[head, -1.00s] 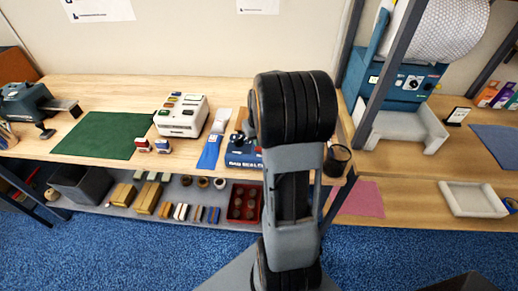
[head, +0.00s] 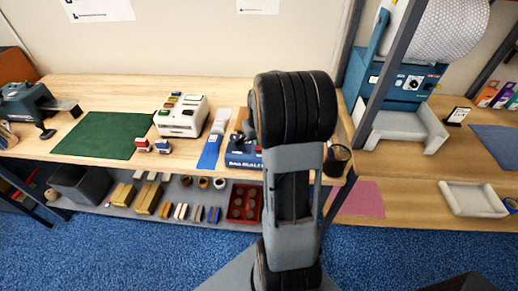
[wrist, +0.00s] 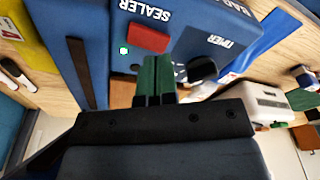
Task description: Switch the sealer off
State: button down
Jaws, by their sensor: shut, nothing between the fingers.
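The blue bag sealer (head: 243,159) stands at the front edge of the wooden bench, partly hidden behind my arm in the head view. In the wrist view its blue front panel (wrist: 196,42) fills the upper middle, upside down. It has a red switch (wrist: 148,37), a lit green lamp (wrist: 124,50) and a black timer knob (wrist: 202,69). My gripper (wrist: 154,60) has green fingers, shut together and empty, pointing at the panel just below the red switch in the picture. I cannot tell whether the fingertips touch the panel. The head view hides the gripper behind my arm.
A blue strip (head: 211,150) lies beside the sealer. A white machine with coloured buttons (head: 181,117) stands farther left, near a green mat (head: 97,135). A black round holder (head: 337,158) is at the bench's right end. A shelf below holds boxes and rolls.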

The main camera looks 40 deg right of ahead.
jog(key=shift+f+b, duration=0.95)
jog(key=shift+f, duration=0.3)
dwell(0.4)
jog(key=shift+r, duration=0.15)
jog(key=shift+r+p, duration=2.55)
jog(key=shift+r, duration=0.9)
jog(key=shift+s+a+f+m, duration=0.1)
jog(key=shift+s+f+m, duration=0.1)
jog(key=shift+m, duration=0.1)
jog(key=shift+s+a+f+m+g, duration=0.2)
jog(key=shift+s+a, duration=0.1)
jog(key=shift+s, duration=0.2)
jog(key=shift+s+a+f+m+g, duration=0.1)
jog(key=shift+s+a+f+g, duration=0.15)
jog(key=shift+s, duration=0.2)
jog(key=s+a+r+n+t, duration=0.2)
jog(key=s+a+r, duration=0.3)
jog(key=a, duration=0.5)
jog(key=s+a+r+n+t, duration=0.1)
jog(key=s+a+r+n, duration=0.1)
jog(key=s+a+r, duration=0.3)
jog(key=a+r, duration=0.1)
jog(key=a, duration=0.3)
jog(key=shift+a+r+t, duration=0.2)
jog(key=shift+a+t, duration=0.15)
